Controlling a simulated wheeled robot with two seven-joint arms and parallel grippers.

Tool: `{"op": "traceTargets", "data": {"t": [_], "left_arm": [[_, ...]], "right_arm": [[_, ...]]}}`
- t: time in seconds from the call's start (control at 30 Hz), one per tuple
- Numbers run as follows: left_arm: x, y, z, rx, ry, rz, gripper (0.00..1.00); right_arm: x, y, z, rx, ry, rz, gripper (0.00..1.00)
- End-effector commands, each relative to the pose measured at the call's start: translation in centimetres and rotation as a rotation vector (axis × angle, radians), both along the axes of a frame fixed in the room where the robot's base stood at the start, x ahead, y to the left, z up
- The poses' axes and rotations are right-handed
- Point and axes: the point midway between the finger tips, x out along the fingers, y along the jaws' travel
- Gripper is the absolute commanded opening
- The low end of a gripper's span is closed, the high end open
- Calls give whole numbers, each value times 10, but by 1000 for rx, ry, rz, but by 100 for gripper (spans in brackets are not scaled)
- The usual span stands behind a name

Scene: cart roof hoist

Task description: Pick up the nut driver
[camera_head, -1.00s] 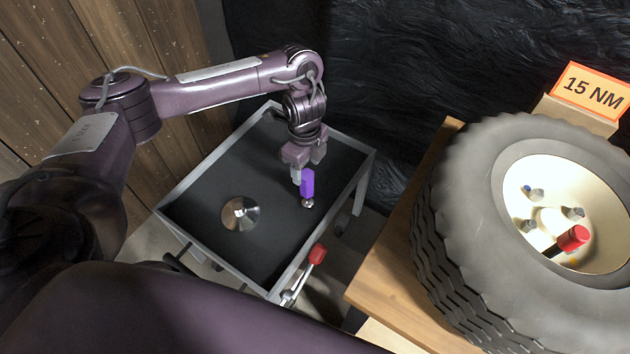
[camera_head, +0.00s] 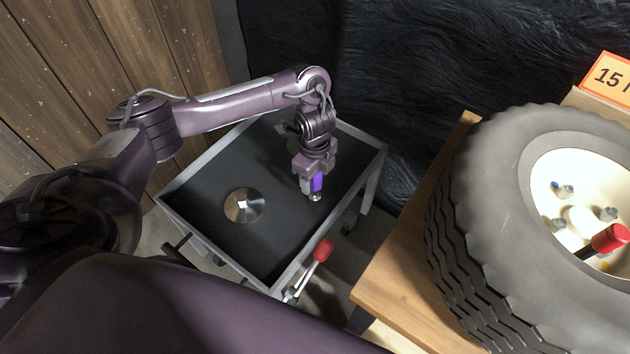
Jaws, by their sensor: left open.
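The nut driver has a purple handle (camera_head: 317,184) and a short metal socket end. It is in the dark tray of the cart (camera_head: 272,256), toward its right side. My left gripper (camera_head: 312,183) is open and points down at the nut driver, with its fingers at the purple handle. The gripper covers the handle's upper part, and I cannot tell whether the fingers touch it. My right gripper is out of view.
A shiny metal disc (camera_head: 243,205) lies in the tray, left of the nut driver. A red-ended lever (camera_head: 323,250) sticks out at the cart's front right. A big tire (camera_head: 480,220) on a wooden bench (camera_head: 395,262) stands to the right, with a red-handled tool (camera_head: 610,238) at its hub.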

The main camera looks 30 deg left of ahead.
Motion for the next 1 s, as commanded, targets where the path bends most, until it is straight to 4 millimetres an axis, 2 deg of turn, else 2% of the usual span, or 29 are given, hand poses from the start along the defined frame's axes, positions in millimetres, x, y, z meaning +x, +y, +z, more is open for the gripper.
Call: {"op": "traceTargets", "data": {"t": [0.1, 0.53, 0.87, 1.0], "left_arm": [[0, 0, 1, 0, 0, 0, 57], [0, 0, 1, 1, 0, 0, 1], [1, 0, 2, 1, -2, 0, 0], [1, 0, 9, 1, -3, -1, 0]], "right_arm": [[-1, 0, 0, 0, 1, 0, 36], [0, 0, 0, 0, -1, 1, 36], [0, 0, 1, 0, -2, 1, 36], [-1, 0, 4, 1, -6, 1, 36]]}}
